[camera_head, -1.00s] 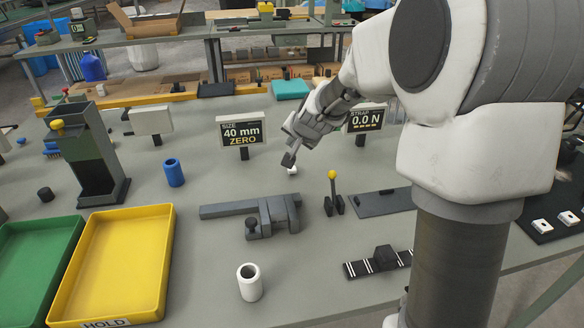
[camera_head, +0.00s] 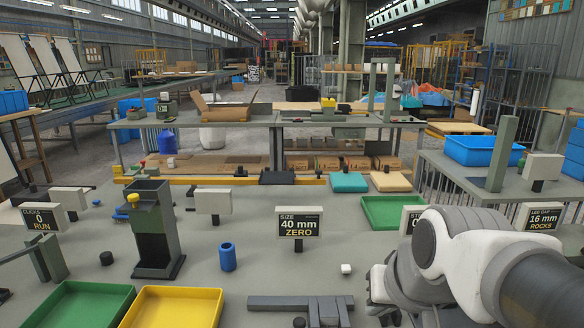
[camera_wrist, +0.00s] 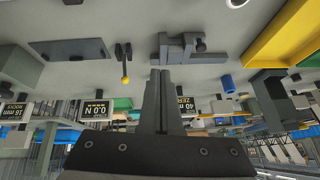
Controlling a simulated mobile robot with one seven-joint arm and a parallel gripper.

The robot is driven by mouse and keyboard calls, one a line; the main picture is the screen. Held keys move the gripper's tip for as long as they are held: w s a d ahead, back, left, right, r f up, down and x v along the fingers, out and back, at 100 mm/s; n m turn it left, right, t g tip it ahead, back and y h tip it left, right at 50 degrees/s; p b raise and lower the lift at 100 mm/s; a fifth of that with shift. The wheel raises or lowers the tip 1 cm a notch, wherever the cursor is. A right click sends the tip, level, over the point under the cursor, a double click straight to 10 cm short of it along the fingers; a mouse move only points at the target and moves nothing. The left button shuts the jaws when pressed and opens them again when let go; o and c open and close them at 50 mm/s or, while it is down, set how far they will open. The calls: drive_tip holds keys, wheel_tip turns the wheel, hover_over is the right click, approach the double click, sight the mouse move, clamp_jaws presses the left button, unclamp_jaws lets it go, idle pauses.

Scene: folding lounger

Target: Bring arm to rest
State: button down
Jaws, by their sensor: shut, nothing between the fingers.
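My gripper (camera_wrist: 160,80) shows in the wrist view, which is upside down. Its two dark fingers lie together with nothing between them. It is above the grey workbench (camera_wrist: 205,85), apart from the things on it. In the head view my white and grey arm fills the lower right corner, folded low in the picture. My fingers cannot be made out there.
The workbench carries a "40 mm ZERO" sign (camera_head: 299,227), a blue cylinder (camera_head: 227,257), a dark caliper-like tool (camera_head: 300,303), a dark tower (camera_head: 155,235) and a yellow tray (camera_head: 175,308). A yellow-knobbed lever (camera_wrist: 125,79) shows in the wrist view.

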drive_tip(key=s+d+n, duration=0.1)
drive_tip(key=s+d, duration=0.1)
drive_tip(key=s, duration=0.5)
wheel_tip(320, 180, up, 12)
drive_tip(key=p, duration=1.3)
drive_tip(key=shift+a+g+h, duration=0.25)
drive_tip(key=shift+g+h, duration=0.05)
drive_tip(key=shift+g, duration=0.1)
